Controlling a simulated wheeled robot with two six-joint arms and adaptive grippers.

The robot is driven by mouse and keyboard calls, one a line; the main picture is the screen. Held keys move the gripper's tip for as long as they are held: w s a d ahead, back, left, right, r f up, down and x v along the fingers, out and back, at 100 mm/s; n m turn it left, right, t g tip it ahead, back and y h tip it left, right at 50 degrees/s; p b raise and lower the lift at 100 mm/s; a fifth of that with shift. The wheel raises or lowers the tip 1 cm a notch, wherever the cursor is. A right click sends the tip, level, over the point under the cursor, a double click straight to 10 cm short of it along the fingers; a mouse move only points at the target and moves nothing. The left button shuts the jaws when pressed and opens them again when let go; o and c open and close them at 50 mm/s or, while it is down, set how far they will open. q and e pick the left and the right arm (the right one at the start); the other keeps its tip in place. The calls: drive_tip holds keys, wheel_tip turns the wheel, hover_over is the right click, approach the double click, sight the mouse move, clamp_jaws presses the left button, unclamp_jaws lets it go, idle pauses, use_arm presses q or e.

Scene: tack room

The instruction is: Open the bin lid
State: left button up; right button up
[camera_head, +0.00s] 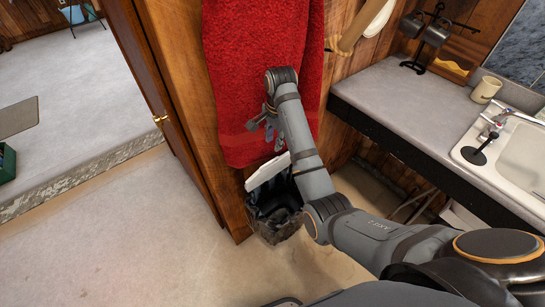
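The bin (270,222) is a small dark container on the floor, against the wooden wall below a red towel. Its white lid (267,170) stands raised at a steep tilt at the back, and the dark inside shows. My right gripper (264,132) is above the lid, in front of the towel. Its fingers look spread, with nothing seen between them. My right forearm hides part of the bin's right side. I cannot tell whether the gripper touches the towel. My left gripper is out of view.
The red towel (253,65) hangs just behind my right gripper. A grey counter (400,105) with a white sink (520,160) and a mug (486,89) juts out at the right. A wooden door (160,110) stands left of the bin. The floor (130,240) at front left is clear.

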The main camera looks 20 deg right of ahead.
sight(272, 161)
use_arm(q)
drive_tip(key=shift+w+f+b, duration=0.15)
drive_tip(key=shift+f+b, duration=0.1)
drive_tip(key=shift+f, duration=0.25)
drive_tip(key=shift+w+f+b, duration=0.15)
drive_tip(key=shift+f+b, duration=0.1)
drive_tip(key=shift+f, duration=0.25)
use_arm(e)
drive_tip(key=f, duration=0.6)
drive_tip(key=w+f, duration=0.1)
drive_tip(key=f, duration=0.3)
drive_tip(key=shift+w+a, duration=0.1)
drive_tip(key=shift+r, duration=0.1)
clamp_jaws()
